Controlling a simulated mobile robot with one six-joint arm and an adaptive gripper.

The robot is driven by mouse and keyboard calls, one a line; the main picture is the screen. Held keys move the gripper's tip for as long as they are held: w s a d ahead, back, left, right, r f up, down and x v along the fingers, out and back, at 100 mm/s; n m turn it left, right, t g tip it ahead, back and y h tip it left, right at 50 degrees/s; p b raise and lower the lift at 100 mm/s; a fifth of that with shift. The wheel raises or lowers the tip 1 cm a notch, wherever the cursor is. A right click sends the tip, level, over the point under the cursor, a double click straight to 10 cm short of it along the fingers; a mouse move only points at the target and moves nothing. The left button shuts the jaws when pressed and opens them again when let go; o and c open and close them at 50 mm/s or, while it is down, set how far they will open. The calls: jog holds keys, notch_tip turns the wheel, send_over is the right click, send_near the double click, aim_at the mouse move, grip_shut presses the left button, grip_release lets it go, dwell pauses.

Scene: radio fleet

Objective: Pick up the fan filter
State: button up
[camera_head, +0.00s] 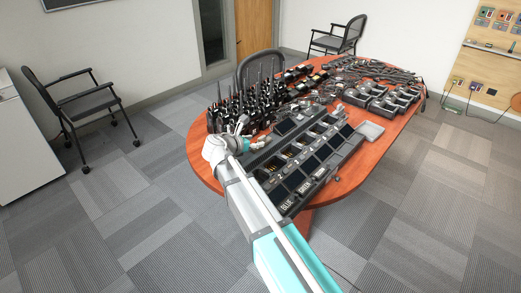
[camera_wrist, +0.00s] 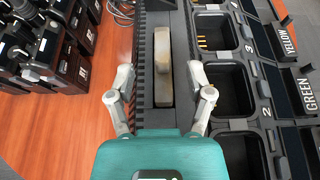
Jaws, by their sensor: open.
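In the wrist view a narrow beige-grey bar, which I take for the fan filter (camera_wrist: 163,55), lies lengthwise in a dark slot of a ribbed black housing (camera_wrist: 145,118). My gripper (camera_wrist: 161,80) is open, with one finger on each side of the bar and a gap on both sides. I cannot tell how high the fingertips are above it. In the head view my gripper (camera_head: 240,127) is over the near left part of the table, and the filter cannot be made out there.
Black charger bays (camera_wrist: 229,88) with YELLOW and GREEN labels stand right of the housing. Several upright radios (camera_wrist: 68,50) crowd the left side. The orange wooden table (camera_head: 202,160) also bears cables, more chargers and a grey tray (camera_head: 370,130). Chairs (camera_head: 84,103) stand around it.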

jog(key=shift+w+d+f+b, duration=0.65)
jog(key=shift+w+d+f, duration=0.15)
jog(key=shift+w+f, duration=0.15)
jog(key=shift+w+d, duration=0.35)
jog(key=shift+w, duration=0.05)
jog(key=shift+c, duration=0.3)
grip_shut()
